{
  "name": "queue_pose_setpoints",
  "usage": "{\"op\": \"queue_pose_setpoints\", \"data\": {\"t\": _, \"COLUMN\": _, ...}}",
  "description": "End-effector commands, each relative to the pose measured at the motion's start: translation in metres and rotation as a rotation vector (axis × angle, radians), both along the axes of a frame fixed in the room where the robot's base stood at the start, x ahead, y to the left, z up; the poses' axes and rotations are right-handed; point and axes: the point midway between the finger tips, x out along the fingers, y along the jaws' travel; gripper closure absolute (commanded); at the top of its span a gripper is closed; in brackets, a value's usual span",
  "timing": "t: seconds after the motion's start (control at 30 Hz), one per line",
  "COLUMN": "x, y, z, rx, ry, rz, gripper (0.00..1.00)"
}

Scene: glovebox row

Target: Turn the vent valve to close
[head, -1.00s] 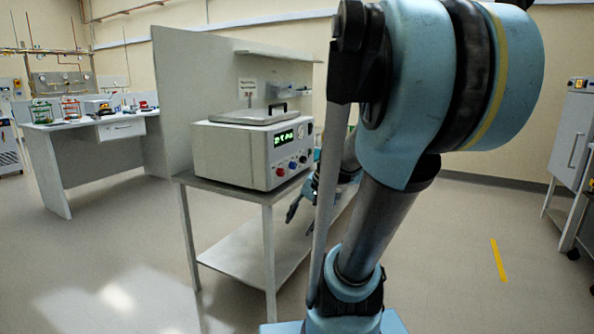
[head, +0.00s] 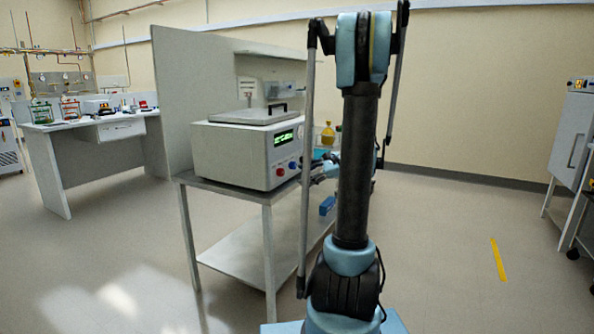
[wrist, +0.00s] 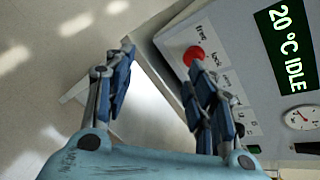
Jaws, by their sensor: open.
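The white instrument (head: 235,155) stands on the bench with its knobs on the front panel. A round red knob (wrist: 193,55) shows near the panel's edge in the wrist view, and low on the panel in the head view (head: 280,171). Small labels run along the panel; I cannot read which one marks the vent valve. My gripper (wrist: 163,65) is open and empty, in front of the panel. Its right finger overlaps the panel just below the red knob in the wrist view and hides part of it. Its left finger is over the floor, clear of the panel. Contact cannot be told.
A green display reads "20 °C IDLE" (wrist: 288,48), with a round dial gauge (wrist: 300,117) beside it. A yellow flask (head: 328,134) stands behind the instrument's right side. The bench has a lower shelf (head: 245,248).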

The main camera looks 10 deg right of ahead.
Motion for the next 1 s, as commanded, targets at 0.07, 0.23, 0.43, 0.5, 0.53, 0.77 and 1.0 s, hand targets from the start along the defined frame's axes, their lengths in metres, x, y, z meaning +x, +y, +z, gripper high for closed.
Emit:
{"op": "queue_pose_setpoints", "data": {"t": 0.07, "x": 0.019, "y": -0.017, "z": -0.002, "rx": 0.075, "ry": 0.015, "rz": -0.039, "gripper": 0.49}}
{"op": "queue_pose_setpoints", "data": {"t": 0.23, "x": 0.051, "y": -0.051, "z": -0.008, "rx": 0.242, "ry": 0.048, "rz": -0.108, "gripper": 0.49}}
{"op": "queue_pose_setpoints", "data": {"t": 0.43, "x": 0.078, "y": -0.094, "z": -0.018, "rx": 0.424, "ry": 0.080, "rz": -0.166, "gripper": 0.49}}
{"op": "queue_pose_setpoints", "data": {"t": 0.5, "x": 0.084, "y": -0.106, "z": -0.021, "rx": 0.477, "ry": 0.089, "rz": -0.180, "gripper": 0.49}}
{"op": "queue_pose_setpoints", "data": {"t": 0.53, "x": 0.086, "y": -0.111, "z": -0.023, "rx": 0.496, "ry": 0.092, "rz": -0.185, "gripper": 0.49}}
{"op": "queue_pose_setpoints", "data": {"t": 0.77, "x": 0.093, "y": -0.130, "z": -0.029, "rx": 0.579, "ry": 0.105, "rz": -0.200, "gripper": 0.49}}
{"op": "queue_pose_setpoints", "data": {"t": 1.0, "x": 0.105, "y": -0.114, "z": -0.029, "rx": 0.586, "ry": 0.107, "rz": -0.199, "gripper": 0.49}}
